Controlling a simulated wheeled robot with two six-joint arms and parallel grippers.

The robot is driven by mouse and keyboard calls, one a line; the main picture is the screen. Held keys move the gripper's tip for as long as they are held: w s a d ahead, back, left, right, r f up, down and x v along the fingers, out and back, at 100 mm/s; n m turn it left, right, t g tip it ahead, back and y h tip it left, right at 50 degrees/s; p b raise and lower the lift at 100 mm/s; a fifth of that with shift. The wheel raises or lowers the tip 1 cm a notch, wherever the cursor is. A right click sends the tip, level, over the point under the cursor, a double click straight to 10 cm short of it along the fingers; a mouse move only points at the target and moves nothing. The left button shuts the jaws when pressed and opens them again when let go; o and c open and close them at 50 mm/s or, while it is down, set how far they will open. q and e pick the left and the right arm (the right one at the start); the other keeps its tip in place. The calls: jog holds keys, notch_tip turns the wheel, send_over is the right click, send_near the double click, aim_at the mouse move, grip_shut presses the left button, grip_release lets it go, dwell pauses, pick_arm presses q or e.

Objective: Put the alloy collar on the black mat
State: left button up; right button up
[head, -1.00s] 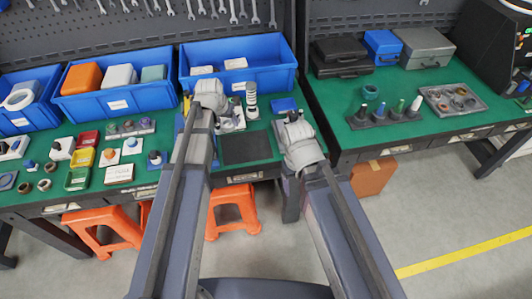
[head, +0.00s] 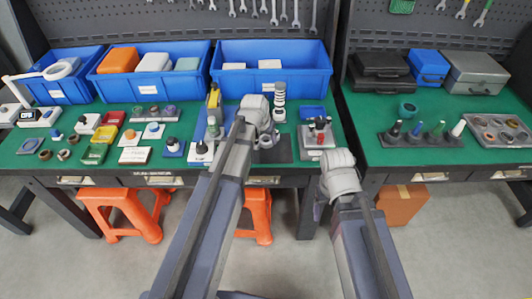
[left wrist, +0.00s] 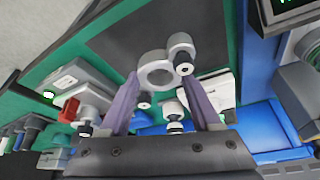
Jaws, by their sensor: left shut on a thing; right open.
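The alloy collar (left wrist: 156,70) is a grey metal ring, seen between the fingertips of my left gripper (left wrist: 160,82) in the left wrist view. My left gripper (head: 266,134) is shut on it. In the head view the collar (head: 265,142) shows small, over the black mat (head: 284,154). The mat (left wrist: 125,35) also fills the upper part of the left wrist view, beyond the collar. I cannot tell whether the collar touches the mat. A small grey cylindrical part (left wrist: 181,48) appears beside the collar. My right gripper (head: 335,160) is open and empty near the bench's front edge.
A black-and-white striped column (head: 279,102) stands behind the mat, and a grey block with dark and red parts (head: 316,136) stands to its right. A white device (head: 200,152) stands left. Blue bins (head: 270,78) line the back.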

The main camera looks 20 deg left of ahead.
aim_at(266, 153)
pick_arm(q)
jog(key=shift+f, duration=0.5)
pick_arm(e)
jog(key=shift+f, duration=0.5)
pick_arm(q)
notch_tip(266, 153, down, 4)
jog(key=b, duration=0.3)
jog(key=shift+r+b, duration=0.2)
jog(key=shift+b, duration=0.2)
pick_arm(e)
notch_tip(266, 153, down, 4)
jog(key=shift+r, duration=0.2)
pick_arm(q)
jog(key=shift+f, duration=0.15)
jog(key=o, duration=1.3)
pick_arm(e)
jog(key=shift+f, duration=0.1)
pick_arm(q)
jog(key=p+v, duration=1.1)
jog(key=v, duration=0.1)
pick_arm(e)
notch_tip(266, 153, up, 11)
jog(key=shift+r, duration=0.2)
